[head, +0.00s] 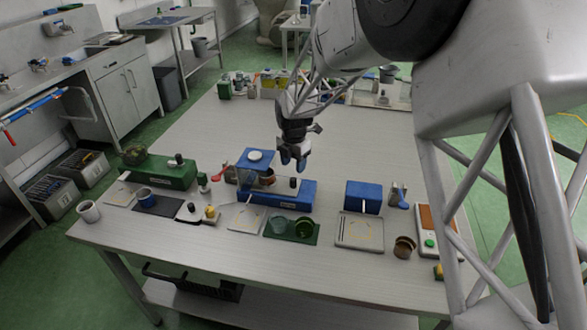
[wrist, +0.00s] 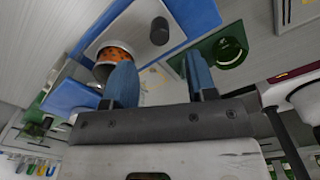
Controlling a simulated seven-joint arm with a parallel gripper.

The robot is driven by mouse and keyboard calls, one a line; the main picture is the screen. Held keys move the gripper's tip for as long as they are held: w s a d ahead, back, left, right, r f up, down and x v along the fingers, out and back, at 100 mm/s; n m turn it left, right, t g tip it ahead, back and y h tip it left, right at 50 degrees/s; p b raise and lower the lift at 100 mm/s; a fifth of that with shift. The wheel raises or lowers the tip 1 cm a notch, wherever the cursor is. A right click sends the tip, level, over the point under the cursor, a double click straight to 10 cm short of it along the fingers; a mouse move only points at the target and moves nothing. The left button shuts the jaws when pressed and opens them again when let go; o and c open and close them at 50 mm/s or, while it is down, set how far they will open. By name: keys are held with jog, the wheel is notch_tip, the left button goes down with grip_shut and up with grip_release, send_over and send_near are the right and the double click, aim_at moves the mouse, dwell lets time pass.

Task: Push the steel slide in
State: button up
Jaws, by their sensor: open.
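The steel slide (head: 282,183) appears as a pale plate with a dark upright knob on a low blue base (head: 283,195). The wrist view shows a pale metal plate (wrist: 135,27) with the dark knob (wrist: 159,31), between blue sides. A round cup-like part with orange contents (wrist: 113,52) is at the plate's end. A blue hopper block with a white round cap (head: 255,156) stands at the base's left end. My gripper (head: 293,161) has blue fingers, is open and empty, and hangs above the slide, apart from it. Its fingers also show in the wrist view (wrist: 161,82).
In front are a pale tray (head: 246,217) and a green tray with bowls (head: 292,232). A blue block (head: 363,197) stands right. The table behind is mostly clear.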

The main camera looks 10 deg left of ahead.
jog(key=shift+d, duration=0.2)
jog(key=c, duration=0.6)
jog(key=shift+d+f+m+g+y, duration=0.15)
jog(key=shift+d+m, duration=0.15)
jog(key=shift+m, duration=0.25)
jog(key=shift+d+m+g+y, duration=0.15)
jog(key=shift+d+m, duration=0.15)
jog(key=shift+m, duration=0.25)
grip_shut()
jog(key=w+d+m+y, duration=0.2)
jog(key=d+m+y, duration=0.6)
jog(key=m, duration=1.8)
jog(key=shift+w+d+m+g+y, duration=0.3)
jog(key=shift+d+g, duration=0.1)
jog(key=shift+d, duration=2.25)
